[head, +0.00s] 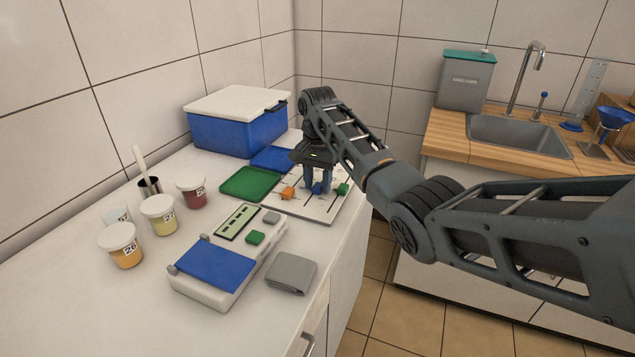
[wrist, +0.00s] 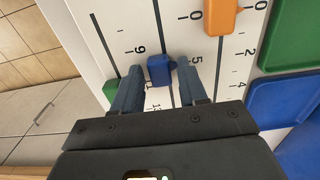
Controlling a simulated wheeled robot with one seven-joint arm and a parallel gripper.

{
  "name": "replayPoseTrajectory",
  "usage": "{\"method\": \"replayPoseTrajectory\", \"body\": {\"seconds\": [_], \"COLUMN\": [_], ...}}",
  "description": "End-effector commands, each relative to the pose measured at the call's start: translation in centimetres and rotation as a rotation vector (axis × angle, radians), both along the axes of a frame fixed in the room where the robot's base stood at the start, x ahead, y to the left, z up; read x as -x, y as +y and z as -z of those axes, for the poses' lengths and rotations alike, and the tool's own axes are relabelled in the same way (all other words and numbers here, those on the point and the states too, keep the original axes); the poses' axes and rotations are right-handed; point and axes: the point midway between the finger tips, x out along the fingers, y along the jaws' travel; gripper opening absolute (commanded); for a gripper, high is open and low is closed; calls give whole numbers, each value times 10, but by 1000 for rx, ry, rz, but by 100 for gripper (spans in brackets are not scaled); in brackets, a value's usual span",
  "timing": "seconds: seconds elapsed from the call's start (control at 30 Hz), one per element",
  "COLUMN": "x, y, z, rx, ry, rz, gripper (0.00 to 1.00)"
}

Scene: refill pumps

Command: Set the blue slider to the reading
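The blue slider (wrist: 160,70) sits on the middle track of a white slider board (head: 325,209), close to the printed 5. It also shows in the head view (head: 317,189). My gripper (wrist: 159,66) points down over the board, with one finger on each side of the blue slider. The fingers look slightly apart from it, with narrow gaps. An orange slider (wrist: 220,16) is on the track to the right, and a green slider (wrist: 110,89) is on the track to the left. Small print near the fingers is partly hidden. No reading is legible.
A green tray (head: 246,184) and a blue tray (head: 273,158) lie beside the board. A blue box with white lid (head: 235,130) stands behind. A device with a blue top (head: 215,265), a grey case (head: 291,273) and labelled jars (head: 159,216) stand nearer. The counter edge is close on the right.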

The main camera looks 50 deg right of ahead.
Motion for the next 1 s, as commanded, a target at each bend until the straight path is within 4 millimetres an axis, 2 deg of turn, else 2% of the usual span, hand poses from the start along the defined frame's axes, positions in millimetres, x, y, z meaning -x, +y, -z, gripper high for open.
{"method": "replayPoseTrajectory", "body": {"seconds": [0.1,0.37,0.47,0.8,1.0], "x": [0,0,-1,-1,0], "y": [0,0,0,0,0], "z": [0,-3,-13,-64,-77], "rx": [0,0,1,1,0], "ry": [0,0,-4,-1,-1], "rz": [0,0,0,0,1], "gripper": [51,51,51,51,51]}}
